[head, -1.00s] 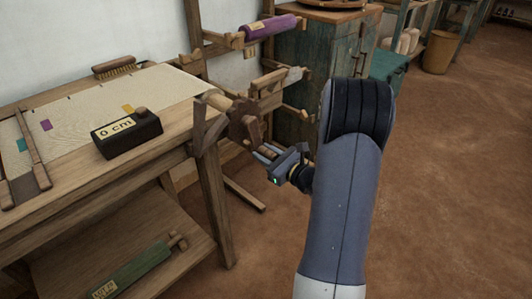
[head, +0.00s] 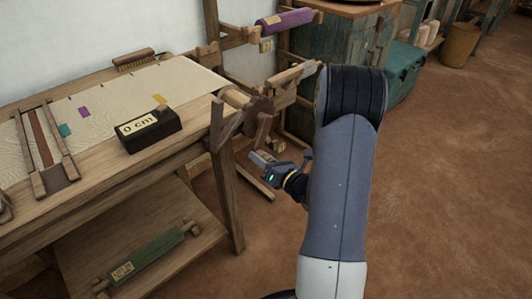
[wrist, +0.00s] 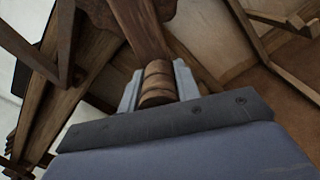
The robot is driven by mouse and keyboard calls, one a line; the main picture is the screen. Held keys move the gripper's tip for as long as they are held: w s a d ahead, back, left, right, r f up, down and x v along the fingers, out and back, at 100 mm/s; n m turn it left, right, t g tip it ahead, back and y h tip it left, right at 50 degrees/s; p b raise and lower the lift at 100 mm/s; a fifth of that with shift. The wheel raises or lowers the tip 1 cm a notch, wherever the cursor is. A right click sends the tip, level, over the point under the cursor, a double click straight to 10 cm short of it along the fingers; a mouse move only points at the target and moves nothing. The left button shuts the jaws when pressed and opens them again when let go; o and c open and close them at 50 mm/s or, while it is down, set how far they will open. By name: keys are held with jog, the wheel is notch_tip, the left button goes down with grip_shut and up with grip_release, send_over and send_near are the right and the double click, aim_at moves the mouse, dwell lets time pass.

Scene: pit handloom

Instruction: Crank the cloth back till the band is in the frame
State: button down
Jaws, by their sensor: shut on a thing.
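The cream cloth (head: 112,95) lies over the loom's table, with purple (head: 84,112), teal (head: 64,130) and yellow (head: 160,99) patches. A wooden frame (head: 62,155) of two bars crosses it at the left. A reddish-brown strip (head: 41,140) lies between the bars; I cannot tell if it is the band. A wooden crank (head: 260,113) is at the table's right end. My gripper (head: 268,163) is shut on its ridged wooden handle (wrist: 157,84), below the hub. Fingers flank the handle in the wrist view.
A black box (head: 148,130) reading "0 cm" sits on the table's front edge. A brush (head: 134,60) lies behind the cloth. A green roll (head: 147,256) lies on the lower shelf. Wooden arms and a purple roll (head: 284,21) stand behind the crank.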

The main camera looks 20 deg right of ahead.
jog(key=shift+s+a+r+m, duration=0.15)
jog(key=shift+a+m, duration=0.1)
jog(key=shift+m, duration=0.15)
jog(key=c, duration=1.1)
grip_release()
jog(key=shift+o, duration=0.2)
jog(key=p+v, duration=0.1)
jog(key=v, duration=0.9)
jog(key=shift+s, duration=0.35)
jog(key=shift+w+d, duration=0.1)
jog(key=x, duration=1)
jog(key=shift+w+b, duration=0.3)
